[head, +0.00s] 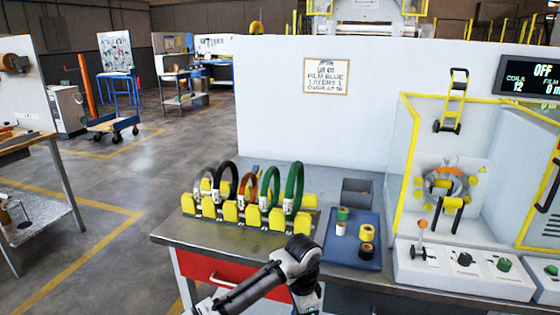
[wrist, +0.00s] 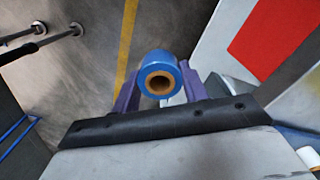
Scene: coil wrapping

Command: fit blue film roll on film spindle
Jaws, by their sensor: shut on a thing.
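In the wrist view, my gripper (wrist: 160,82) has its purple fingers shut on the blue film roll (wrist: 151,62), one on each side. The roll's brown core with its open bore faces the camera. Behind the roll are floor and a yellow floor line, so it is held in the air. In the head view my arm reaches in at the bottom, left of the machine; the gripper and roll cannot be made out there. The wrapping machine (head: 409,140) stands at the right with a ring head (head: 446,183). I cannot tell which part there is the film spindle.
A yellow rack (head: 230,212) holds several coils on the bench (head: 185,240). A blue tray (head: 340,255) with green, white and yellow rolls lies between rack and machine. A lever (head: 420,235) and control boxes stand at the machine's front. A wall sign (head: 326,76) reads film blue.

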